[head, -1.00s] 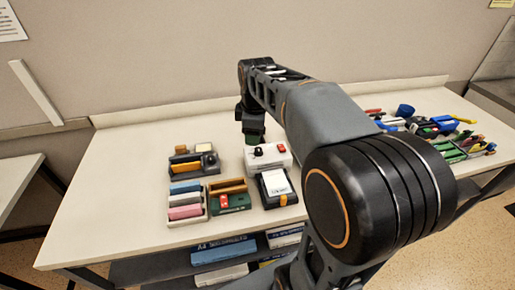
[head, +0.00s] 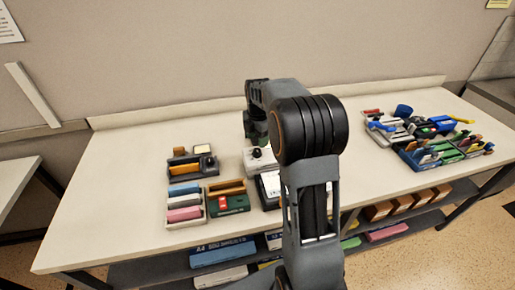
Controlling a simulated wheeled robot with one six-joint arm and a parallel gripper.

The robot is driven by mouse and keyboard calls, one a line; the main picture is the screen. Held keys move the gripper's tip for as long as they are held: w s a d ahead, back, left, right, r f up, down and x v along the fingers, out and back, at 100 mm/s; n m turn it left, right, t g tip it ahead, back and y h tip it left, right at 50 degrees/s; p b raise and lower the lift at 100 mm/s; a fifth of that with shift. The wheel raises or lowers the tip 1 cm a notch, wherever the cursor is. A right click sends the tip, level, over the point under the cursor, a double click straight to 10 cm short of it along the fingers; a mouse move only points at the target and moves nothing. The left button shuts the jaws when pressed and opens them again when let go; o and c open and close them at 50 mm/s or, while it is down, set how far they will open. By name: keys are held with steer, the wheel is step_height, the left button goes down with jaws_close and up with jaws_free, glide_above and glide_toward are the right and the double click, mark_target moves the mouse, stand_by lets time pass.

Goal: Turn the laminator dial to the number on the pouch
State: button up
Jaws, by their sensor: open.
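A white box (head: 251,164) with a dark round knob (head: 257,153) on top stands near the table's middle, partly hidden by my arm. It may be the laminator; no dial numbers can be read. A dark-framed white card (head: 267,184) lies in front of it, mostly behind my arm, and any number on it is too small to read. My gripper (head: 257,134) points down just behind and above the white box, with nothing visible in it. It is open, though its fingers are small and partly hidden.
Left of the box are a dark grey device with a knob (head: 208,162), a tray of coloured blocks (head: 186,214) and a green device (head: 235,204). Several trays of tools (head: 425,160) crowd the right. The table between is clear (head: 365,180). Lower shelves hold boxes.

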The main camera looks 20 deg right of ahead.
mark_target(257, 150)
steer(key=shift+f+p, duration=0.3)
steer(key=shift+f, duration=2.6)
steer(key=c, duration=0.9)
